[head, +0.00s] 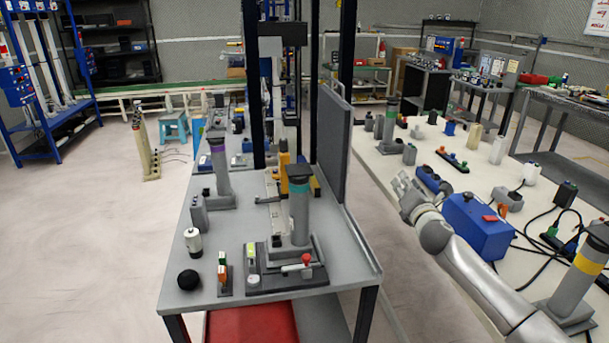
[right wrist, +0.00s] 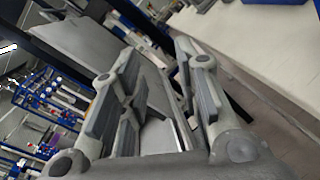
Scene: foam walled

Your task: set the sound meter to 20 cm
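I cannot tell surely which thing is the sound meter. A yellow device (head: 284,163) stands by a pale upright-looking strip, perhaps a rail or scale (head: 270,188), on the grey bench (head: 215,292); it is partly hidden by a grey column with a teal band (head: 300,215). No 20 cm mark is readable. My right gripper (head: 405,188) is in the air by the white table's left edge, apart from the yellow device. In the right wrist view my right gripper (right wrist: 160,92) has its fingers apart with nothing between them. My left gripper is not in view.
A tall grey panel (head: 332,140) stands along the bench's right side. A blue box (head: 478,226) lies beside my right forearm on the white table (head: 385,158). A black ball (head: 188,280) and white bottle (head: 193,242) are at the bench's left. An open aisle separates bench and table.

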